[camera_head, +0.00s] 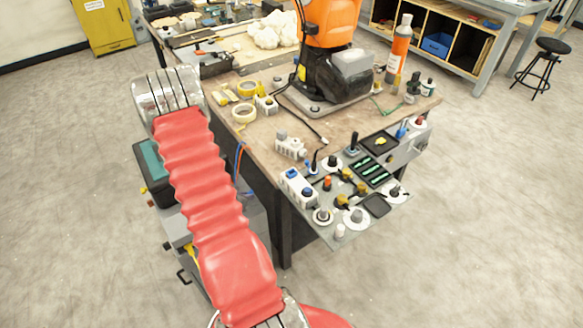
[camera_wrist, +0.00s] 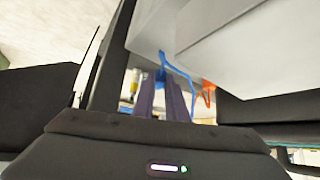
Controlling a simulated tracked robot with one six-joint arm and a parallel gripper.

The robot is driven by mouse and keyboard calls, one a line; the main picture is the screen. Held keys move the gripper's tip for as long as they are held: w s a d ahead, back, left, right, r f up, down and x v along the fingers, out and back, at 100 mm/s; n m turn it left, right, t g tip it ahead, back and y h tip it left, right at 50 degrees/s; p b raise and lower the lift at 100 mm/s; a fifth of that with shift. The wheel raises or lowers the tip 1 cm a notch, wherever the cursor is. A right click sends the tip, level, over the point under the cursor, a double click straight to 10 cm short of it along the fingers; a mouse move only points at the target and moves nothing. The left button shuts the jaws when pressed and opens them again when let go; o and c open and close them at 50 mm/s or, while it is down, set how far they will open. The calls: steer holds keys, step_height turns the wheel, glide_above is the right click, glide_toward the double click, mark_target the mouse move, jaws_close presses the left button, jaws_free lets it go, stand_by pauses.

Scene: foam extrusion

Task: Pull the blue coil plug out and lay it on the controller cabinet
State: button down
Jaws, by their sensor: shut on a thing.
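In the wrist view my gripper (camera_wrist: 161,80) has its two dark fingers close together on the blue coil plug (camera_wrist: 161,74). Only a small part of the plug shows between the fingertips. A blue cable runs from it to the right. The pale box face above is close to the fingertips; I cannot tell whether the plug is still seated or free. In the head view my red-sleeved arm hides the gripper and plug. A grey box, possibly the controller cabinet (camera_head: 254,212), stands partly hidden behind the arm, below the table's left edge.
A blue cable and an orange cable (camera_head: 239,158) hang at the table's left edge. The orange cable (camera_wrist: 207,90) also shows in the wrist view. The workbench (camera_head: 265,150) carries tape rolls, an orange machine and bottles. A board of fittings (camera_head: 340,235) juts from its front. Open floor lies at right.

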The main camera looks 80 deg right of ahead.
steer(key=shift+f, duration=0.2)
steer(key=shift+f, duration=1.05)
stand_by(0.3)
steer(key=c, duration=1.7)
jaws_free()
steer(key=v, duration=1.3)
steer(key=shift+a+r, duration=0.25)
steer(key=shift+a, duration=0.05)
